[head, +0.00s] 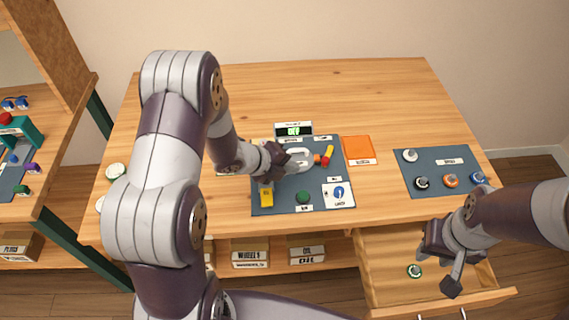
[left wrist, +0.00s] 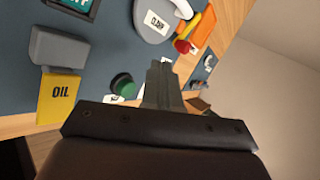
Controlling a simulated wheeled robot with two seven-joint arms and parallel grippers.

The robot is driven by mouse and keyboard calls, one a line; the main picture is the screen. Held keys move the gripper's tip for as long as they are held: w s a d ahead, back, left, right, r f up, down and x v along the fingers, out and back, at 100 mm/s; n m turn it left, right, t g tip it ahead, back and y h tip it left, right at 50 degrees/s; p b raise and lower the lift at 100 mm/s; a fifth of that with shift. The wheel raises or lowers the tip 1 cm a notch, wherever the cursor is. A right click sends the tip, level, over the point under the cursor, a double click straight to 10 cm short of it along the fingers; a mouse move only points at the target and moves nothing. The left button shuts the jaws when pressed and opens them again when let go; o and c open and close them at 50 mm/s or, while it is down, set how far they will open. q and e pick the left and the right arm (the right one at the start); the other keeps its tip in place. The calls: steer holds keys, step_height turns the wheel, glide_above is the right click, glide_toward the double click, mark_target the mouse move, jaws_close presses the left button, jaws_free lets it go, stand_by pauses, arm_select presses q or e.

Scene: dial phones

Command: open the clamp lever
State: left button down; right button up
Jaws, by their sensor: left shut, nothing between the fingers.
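The clamp (left wrist: 152,22) is a rounded grey-white body with a "CLAMP" label; it also shows in the head view (head: 300,156). A red and yellow lever-like piece (head: 328,154) stands at its right, seen in the left wrist view (left wrist: 188,38) beside the clamp. My left gripper (head: 290,160) is over the blue-grey mat, shut and empty, partly covering the clamp in the head view. In the left wrist view its closed fingertips (left wrist: 162,72) lie just below the clamp in the picture, apart from the lever piece. My right gripper (head: 435,270) is open above the drawer.
The mat (head: 320,175) holds a green knob (head: 303,198), a yellow oil can (head: 266,197), a small display (head: 293,130) and a white card (head: 338,194). An orange pad (head: 357,148) lies right. Another mat (head: 436,165) holds several knobs. The drawer (head: 385,255) stands open.

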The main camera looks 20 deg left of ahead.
mark_target(321, 165)
arm_select(q)
steer(key=x, duration=0.4)
steer(key=shift+w+d+f+p, duration=0.2)
steer(key=shift+w+d+p, duration=0.2)
steer(key=shift+w+d, duration=1.2)
steer(key=shift+a, duration=0.1)
arm_select(e)
steer(key=shift+r, duration=0.4)
